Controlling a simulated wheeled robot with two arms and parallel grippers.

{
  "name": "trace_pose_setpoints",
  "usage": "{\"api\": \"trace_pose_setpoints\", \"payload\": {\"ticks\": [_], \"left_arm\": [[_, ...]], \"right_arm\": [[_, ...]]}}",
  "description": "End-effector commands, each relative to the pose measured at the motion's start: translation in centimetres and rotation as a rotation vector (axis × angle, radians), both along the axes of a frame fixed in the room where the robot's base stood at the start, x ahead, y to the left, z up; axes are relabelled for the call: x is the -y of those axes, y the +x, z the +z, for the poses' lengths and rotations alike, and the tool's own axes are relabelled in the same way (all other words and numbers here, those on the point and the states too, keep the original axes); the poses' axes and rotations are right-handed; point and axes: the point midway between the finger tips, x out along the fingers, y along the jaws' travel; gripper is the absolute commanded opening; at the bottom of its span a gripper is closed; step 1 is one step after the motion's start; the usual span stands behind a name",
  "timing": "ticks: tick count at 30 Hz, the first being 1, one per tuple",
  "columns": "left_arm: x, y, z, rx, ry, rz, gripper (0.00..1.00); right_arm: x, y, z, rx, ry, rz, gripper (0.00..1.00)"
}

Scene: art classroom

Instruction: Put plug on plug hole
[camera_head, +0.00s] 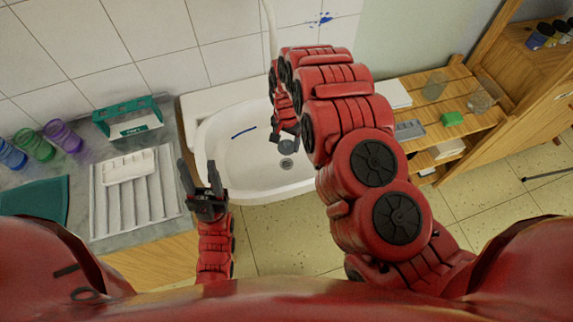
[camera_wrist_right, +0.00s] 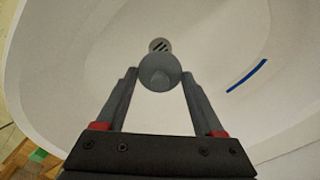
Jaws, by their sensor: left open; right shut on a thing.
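My right gripper (camera_wrist_right: 160,88) is shut on the grey round plug (camera_wrist_right: 160,72) and holds it over the white sink basin. In the head view the plug (camera_head: 287,146) shows at the tip of my right gripper (camera_head: 286,136). The plug hole (camera_wrist_right: 159,45), with dark slots, shows just beyond the plug in the right wrist view, partly covered by it. In the head view the plug hole (camera_head: 286,163) lies just below the plug in the picture. The height of the plug above the basin is hard to tell. My left gripper (camera_head: 198,165) is open and empty, left of the sink.
The white sink (camera_head: 237,173) has a blue strip (camera_wrist_right: 247,75) lying in its bowl. To the left, a counter (camera_head: 90,165) carries colored cups, a green-and-white box and a white tray. A wooden shelf (camera_head: 462,130) stands to the right.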

Motion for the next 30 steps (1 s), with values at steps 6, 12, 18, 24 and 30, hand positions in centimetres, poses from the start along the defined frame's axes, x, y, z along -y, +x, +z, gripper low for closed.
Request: {"api": "trace_pose_setpoints", "payload": {"ticks": [6, 12, 18, 24, 30], "left_arm": [[0.0, 0.0, 0.3, 0.000, 0.000, 0.000, 0.50], [0.0, 0.0, 1.2, 0.000, 0.000, 0.000, 0.50], [0.0, 0.0, 1.3, 0.000, 0.000, 0.000, 0.50], [0.0, 0.0, 1.5, 0.000, 0.000, 0.000, 0.50], [0.0, 0.0, 1.3, 0.000, 0.000, 0.000, 0.50]], "right_arm": [[0.1, -0.1, -2.5, -0.003, -0.003, 0.002, 0.17], [0.1, 0.0, -5.6, 0.002, -0.003, 0.004, 0.17], [0.1, 0.0, -7.3, 0.000, -0.004, 0.002, 0.17], [0.0, 0.2, -7.8, 0.003, -0.001, 0.001, 0.17], [0.1, 0.3, -9.7, 0.006, -0.002, 0.002, 0.17]]}}
